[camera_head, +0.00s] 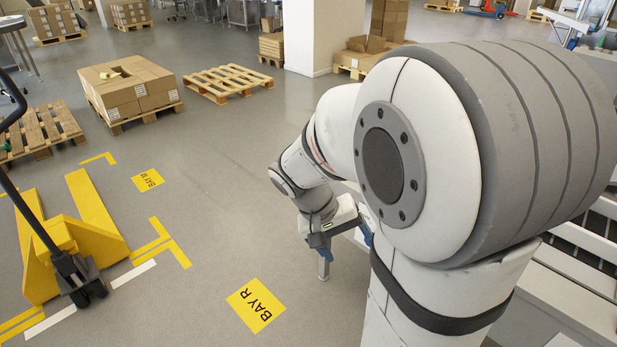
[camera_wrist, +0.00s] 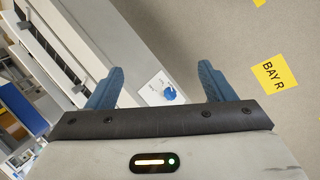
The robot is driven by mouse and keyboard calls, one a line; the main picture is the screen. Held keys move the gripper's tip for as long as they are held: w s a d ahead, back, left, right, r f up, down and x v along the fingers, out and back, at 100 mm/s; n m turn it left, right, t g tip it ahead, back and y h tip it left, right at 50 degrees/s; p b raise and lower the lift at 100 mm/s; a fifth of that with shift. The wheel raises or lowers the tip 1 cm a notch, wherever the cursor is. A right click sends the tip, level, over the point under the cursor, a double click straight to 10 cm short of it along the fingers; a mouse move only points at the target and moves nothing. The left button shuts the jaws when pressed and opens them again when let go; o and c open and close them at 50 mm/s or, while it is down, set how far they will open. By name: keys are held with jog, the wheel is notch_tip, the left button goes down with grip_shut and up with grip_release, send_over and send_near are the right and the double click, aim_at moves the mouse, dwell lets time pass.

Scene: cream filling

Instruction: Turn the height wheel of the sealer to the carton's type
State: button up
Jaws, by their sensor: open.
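My gripper (camera_wrist: 161,67) is open, its two blue fingers apart with nothing between them. It also shows in the head view (camera_head: 344,252), low beside the machine, partly hidden by my own arm. A small blue knob (camera_wrist: 169,94), which looks like the height wheel, sits on a white plate (camera_wrist: 152,88) at the machine's edge. In the wrist view it appears between the fingers, nearer the right one; I cannot tell how far beyond them it is. Its setting is too small to read. The long pale machine body (camera_wrist: 95,40), apparently the sealer, runs diagonally. I cannot tell which carton is meant.
A yellow pallet jack (camera_head: 75,245) stands at the left. Cartons (camera_head: 130,85) sit on a pallet farther back, near an empty pallet (camera_head: 228,82). A roller conveyor (camera_head: 585,240) is at the right. The floor around the BAY R marker (camera_head: 255,305) is clear.

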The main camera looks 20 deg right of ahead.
jog(key=w+d+f+m+g+h, duration=0.1)
jog(key=w+d+f+m+h, duration=0.2)
jog(key=w+d+f+h, duration=0.9)
jog(key=w+d+f+n+t, duration=0.1)
jog(key=w+d+f+t, duration=0.15)
jog(key=f, duration=0.45)
jog(key=w+d+f+t+b, duration=0.1)
jog(key=w+d+f+t, duration=0.2)
jog(key=f, duration=0.5)
jog(key=w+d+f+n+t, duration=0.1)
jog(key=w+f+t, duration=0.1)
jog(key=f+t, duration=0.4)
jog(key=shift+g+y, duration=0.4)
jog(key=shift+g, duration=0.35)
jog(key=x, duration=0.4)
jog(key=f+x, duration=0.1)
jog(key=x, duration=0.2)
jog(key=shift+w+a+f+p, duration=0.1)
jog(key=shift+w+f+p, duration=0.05)
jog(key=shift+w+p, duration=0.15)
jog(key=shift+c, duration=0.6)
